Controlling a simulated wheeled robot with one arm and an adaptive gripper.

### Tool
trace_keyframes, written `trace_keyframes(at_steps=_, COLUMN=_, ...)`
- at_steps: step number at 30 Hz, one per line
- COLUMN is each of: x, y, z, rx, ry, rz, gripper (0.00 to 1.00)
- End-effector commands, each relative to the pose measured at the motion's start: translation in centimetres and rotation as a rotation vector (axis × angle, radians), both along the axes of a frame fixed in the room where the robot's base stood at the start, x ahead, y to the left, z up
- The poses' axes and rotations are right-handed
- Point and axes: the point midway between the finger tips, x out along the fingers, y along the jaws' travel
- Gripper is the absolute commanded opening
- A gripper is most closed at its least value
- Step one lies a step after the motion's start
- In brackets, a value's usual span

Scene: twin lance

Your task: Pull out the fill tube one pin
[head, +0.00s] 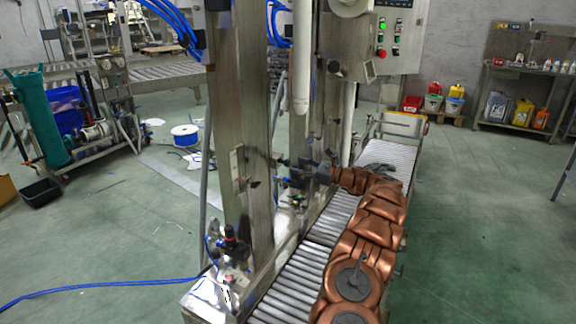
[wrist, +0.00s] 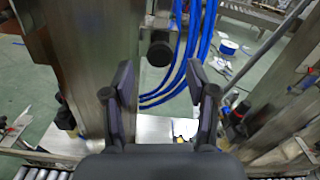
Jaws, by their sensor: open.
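A round black knob (wrist: 159,53) on a metal stem shows in the wrist view, ahead of and between my fingertips. It looks like the head of a pin, but I cannot tell for sure that it is the fill tube one pin. My gripper (wrist: 160,78) is open, with one dark finger on each side and nothing between the pads. The knob appears just beyond the fingertips, with no contact visible. In the head view, my gripper is small and dark beside the steel columns, and the pin cannot be made out there. A white vertical tube (head: 301,60) hangs between the columns.
Steel columns (head: 247,130) stand close around my gripper. Blue hoses (wrist: 190,60) hang behind the knob. A roller conveyor (head: 295,285) runs below my arm. A control box (head: 392,35) is above right. Green floor is clear at the right.

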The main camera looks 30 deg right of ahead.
Motion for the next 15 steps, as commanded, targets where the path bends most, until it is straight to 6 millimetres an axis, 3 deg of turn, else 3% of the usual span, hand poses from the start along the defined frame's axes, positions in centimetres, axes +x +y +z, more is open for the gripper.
trace_keyframes(at_steps=6, x=2.7, y=1.5, z=-0.2, rx=-0.003, ry=0.001, rz=-0.002, gripper=0.58)
trace_keyframes(at_steps=15, x=4.2, y=2.4, z=-0.1, rx=-0.002, ry=0.001, rz=-0.001, gripper=0.58)
